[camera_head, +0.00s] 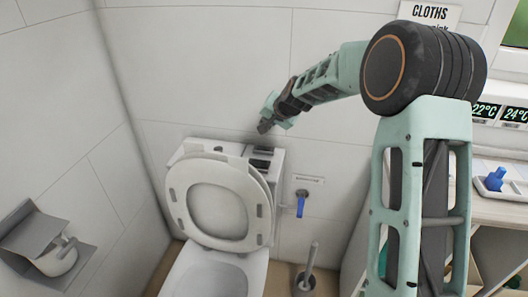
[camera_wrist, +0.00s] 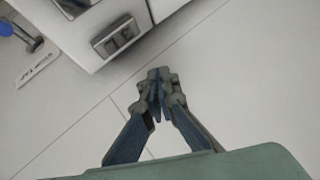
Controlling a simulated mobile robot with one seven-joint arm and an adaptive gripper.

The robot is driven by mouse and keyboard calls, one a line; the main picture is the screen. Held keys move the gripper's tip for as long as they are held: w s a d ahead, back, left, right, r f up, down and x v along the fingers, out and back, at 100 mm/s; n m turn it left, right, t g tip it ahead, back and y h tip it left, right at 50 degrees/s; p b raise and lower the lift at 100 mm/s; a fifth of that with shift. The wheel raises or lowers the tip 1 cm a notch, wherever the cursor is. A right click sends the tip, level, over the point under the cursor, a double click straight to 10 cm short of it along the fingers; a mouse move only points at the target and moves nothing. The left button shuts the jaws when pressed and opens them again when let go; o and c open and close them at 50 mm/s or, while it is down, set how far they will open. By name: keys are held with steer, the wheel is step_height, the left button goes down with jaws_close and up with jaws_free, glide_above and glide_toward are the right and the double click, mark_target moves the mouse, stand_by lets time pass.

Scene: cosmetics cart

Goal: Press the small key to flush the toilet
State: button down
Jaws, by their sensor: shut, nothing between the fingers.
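The toilet (camera_head: 216,272) stands against the tiled wall with its seat and lid (camera_head: 216,200) raised. Dark fittings sit on the right part of its white cistern (camera_head: 277,175). In the wrist view, a grey flush panel (camera_wrist: 117,37) with two dark keys is on the white cistern, up and left of my fingers; I cannot clearly tell which key is smaller. My gripper (camera_head: 264,127) is above the back right of the cistern, near the wall. In the wrist view my gripper (camera_wrist: 160,82) is shut and empty, apart from the panel.
A blue-handled valve (camera_head: 300,204) is on the wall right of the toilet, above a toilet brush (camera_head: 307,275). A paper holder (camera_head: 42,245) is on the left wall. A shelf unit (camera_head: 508,202) with a blue item (camera_head: 495,180) stands right of my arm. Bare tiles lie behind the gripper.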

mark_target(263, 147)
steer(key=shift+f+b, duration=2.05)
steer(key=shift+f, duration=1.15)
steer(key=shift+f+b, duration=0.45)
steer(key=shift+b, duration=0.05)
steer(key=shift+s+f+b, duration=0.1)
steer(key=shift+f+b, duration=0.75)
steer(key=shift+f, duration=0.15)
steer(key=shift+r, duration=0.15)
steer(key=shift+r+p, duration=0.9)
steer(key=shift+r, duration=0.35)
steer(key=shift+r, duration=0.1)
steer(key=shift+r+p, duration=1.6)
steer(key=shift+r, duration=0.85)
